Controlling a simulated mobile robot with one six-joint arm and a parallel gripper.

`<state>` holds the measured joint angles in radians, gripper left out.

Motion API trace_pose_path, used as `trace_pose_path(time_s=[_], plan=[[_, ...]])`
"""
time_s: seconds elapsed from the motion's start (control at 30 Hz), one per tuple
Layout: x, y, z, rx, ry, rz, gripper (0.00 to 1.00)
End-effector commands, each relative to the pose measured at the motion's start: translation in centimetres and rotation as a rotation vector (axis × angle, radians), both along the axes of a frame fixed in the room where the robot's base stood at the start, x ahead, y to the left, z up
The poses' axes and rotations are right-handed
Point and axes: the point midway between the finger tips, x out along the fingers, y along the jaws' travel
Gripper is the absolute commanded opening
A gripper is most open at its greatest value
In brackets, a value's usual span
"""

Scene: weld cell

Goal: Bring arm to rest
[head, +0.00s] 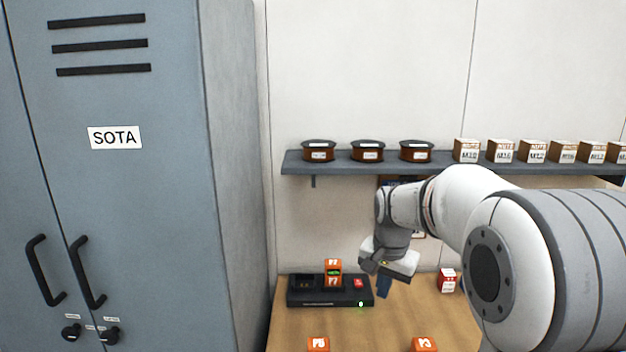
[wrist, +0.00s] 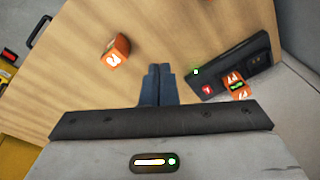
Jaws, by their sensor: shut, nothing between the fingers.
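My gripper (head: 384,287) hangs over the wooden table, to the right of a black charging dock. In the wrist view the blue fingers of my gripper (wrist: 160,72) are together with nothing between them. My white and grey arm reaches in from the right in the head view and hides part of the table and wall.
The black dock (head: 303,293) holds an orange battery (head: 333,268) and shows a green light. A shelf (head: 345,167) with spools and boxes runs behind; a grey locker (head: 150,210) stands left.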

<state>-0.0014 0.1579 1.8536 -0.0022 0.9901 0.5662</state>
Motion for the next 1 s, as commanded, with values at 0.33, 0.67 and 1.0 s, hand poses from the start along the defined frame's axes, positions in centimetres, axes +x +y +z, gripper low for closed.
trace_pose_path(time_s=[0.33,0.67,1.0], plan=[[-14.0,0.1,1.4,-0.059,-0.093,0.309,0.0],[-23.2,0.1,-1.3,-0.118,-0.152,0.526,0.0],[-24.3,0.0,-1.9,-0.127,-0.158,0.56,0.0]])
